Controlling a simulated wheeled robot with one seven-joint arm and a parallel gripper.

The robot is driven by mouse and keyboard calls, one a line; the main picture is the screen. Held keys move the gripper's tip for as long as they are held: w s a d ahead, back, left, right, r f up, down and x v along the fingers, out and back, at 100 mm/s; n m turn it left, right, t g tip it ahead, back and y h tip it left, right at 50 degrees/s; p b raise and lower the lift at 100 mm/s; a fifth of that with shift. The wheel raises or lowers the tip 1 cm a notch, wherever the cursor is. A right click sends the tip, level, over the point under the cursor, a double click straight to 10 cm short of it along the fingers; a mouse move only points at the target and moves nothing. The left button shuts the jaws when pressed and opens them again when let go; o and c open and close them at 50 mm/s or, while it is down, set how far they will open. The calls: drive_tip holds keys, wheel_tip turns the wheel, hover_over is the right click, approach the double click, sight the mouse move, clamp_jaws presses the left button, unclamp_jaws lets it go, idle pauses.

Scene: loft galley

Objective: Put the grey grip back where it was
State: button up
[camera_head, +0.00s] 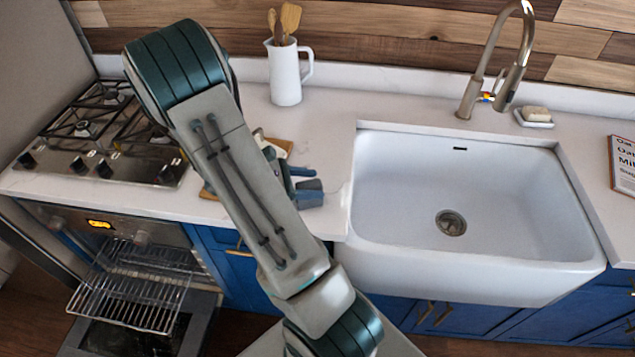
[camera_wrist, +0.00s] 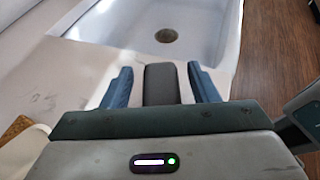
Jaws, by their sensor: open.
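The grey grip (camera_wrist: 161,84) is a dark grey block between the two blue fingers of my gripper (camera_wrist: 162,88) in the wrist view. The fingers are open, with a gap on each side of the grip. Its near end is hidden by the gripper body. It is over or on the white counter (camera_wrist: 75,85), just before the sink; I cannot tell whether it touches the counter. In the head view my gripper (camera_head: 307,186) is low over the counter left of the sink, partly behind my arm. I cannot make out the grip clearly there.
The white sink (camera_head: 395,190) is right of my gripper. A wooden board (camera_head: 208,192) lies on the counter behind my arm. The gas hob (camera_head: 90,140) is at left, above an open oven with a pulled-out rack (camera_head: 130,290). A white jug (camera_head: 285,75) stands at the back.

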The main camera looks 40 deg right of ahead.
drive_tip(key=b+v, duration=0.2)
drive_tip(key=v, duration=0.8)
drive_tip(key=s+a+r+m+t+y, duration=0.9)
drive_tip(key=s+a+r+m+y, duration=0.2)
drive_tip(key=a+m+y, duration=0.1)
drive_tip(key=shift+s+a+r+m+t, duration=0.3)
drive_tip(key=shift+a+r+t, duration=0.1)
drive_tip(key=shift+a, duration=0.2)
